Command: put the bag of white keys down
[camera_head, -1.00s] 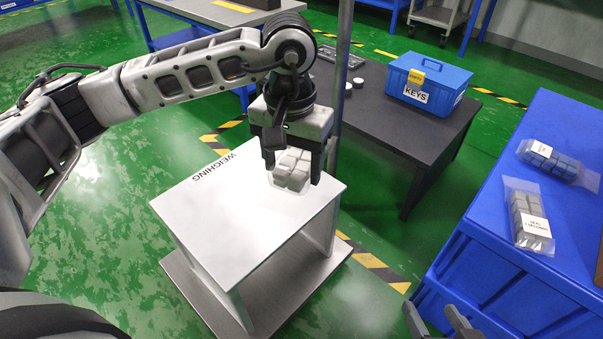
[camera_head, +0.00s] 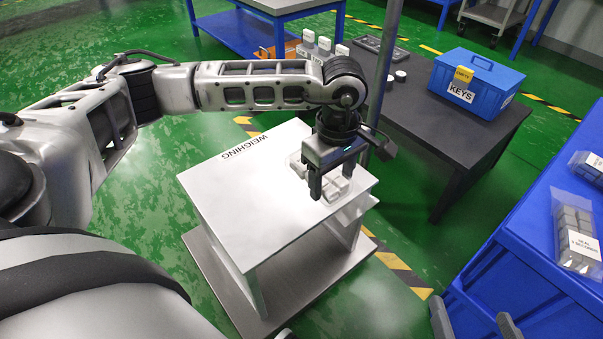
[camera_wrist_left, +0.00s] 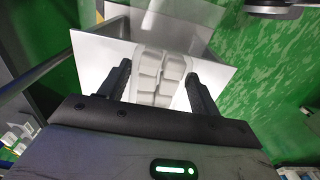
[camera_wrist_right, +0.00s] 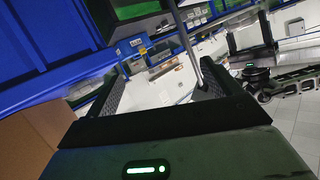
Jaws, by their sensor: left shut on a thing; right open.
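The clear bag of white keys (camera_head: 335,191) is at the right part of the white weighing table (camera_head: 235,205). My left gripper (camera_head: 331,184) is above that table, pointing down and shut on the bag. The left wrist view shows the bag (camera_wrist_left: 160,72) between the two fingers (camera_wrist_left: 160,88), with the white top behind it. I cannot tell whether the bag touches the surface. My right gripper (camera_head: 475,322) is open and empty at the bottom edge of the head view; the right wrist view shows its fingers (camera_wrist_right: 162,92) apart.
A dark table (camera_head: 440,130) behind carries the blue KEYS box (camera_head: 476,84). A thin grey post (camera_head: 384,80) stands close to my left gripper. A blue bench (camera_head: 520,235) at right holds labelled bags of grey (camera_head: 575,235) and blue keys. The left of the weighing top is bare.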

